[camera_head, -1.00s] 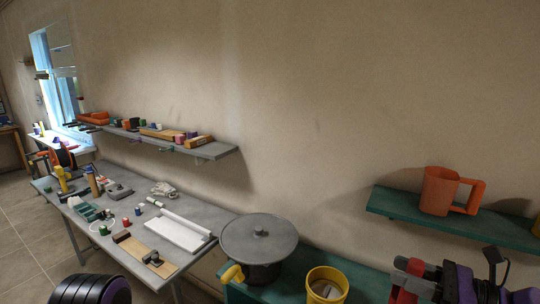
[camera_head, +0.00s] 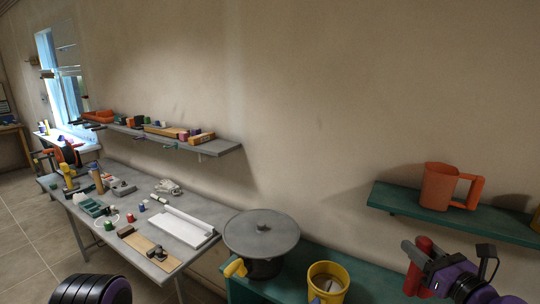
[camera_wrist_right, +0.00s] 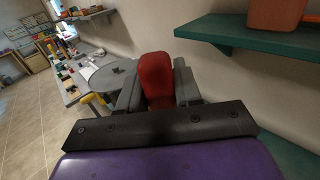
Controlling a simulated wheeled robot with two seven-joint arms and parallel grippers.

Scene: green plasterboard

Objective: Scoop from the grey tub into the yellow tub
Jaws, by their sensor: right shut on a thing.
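My right gripper (camera_head: 415,265) is shut on a red rounded thing (camera_head: 420,266), raised at the lower right below the wall shelf. In the right wrist view the red thing (camera_wrist_right: 155,78) stands between the grey fingers; I cannot tell whether it is a scoop. The yellow tub (camera_head: 344,277) stands on the green bench, left of my right gripper, with some grey-brown content inside. A grey round lidded vessel (camera_head: 261,233) with a yellow handle stands left of it; I cannot tell if it is the grey tub. My left gripper is out of view.
A green wall shelf (camera_head: 400,205) with an orange mug (camera_head: 438,188) hangs above and behind my right gripper. The green bench (camera_head: 375,284) has free room right of the yellow tub. A cluttered grey table (camera_head: 187,232) stands to the left.

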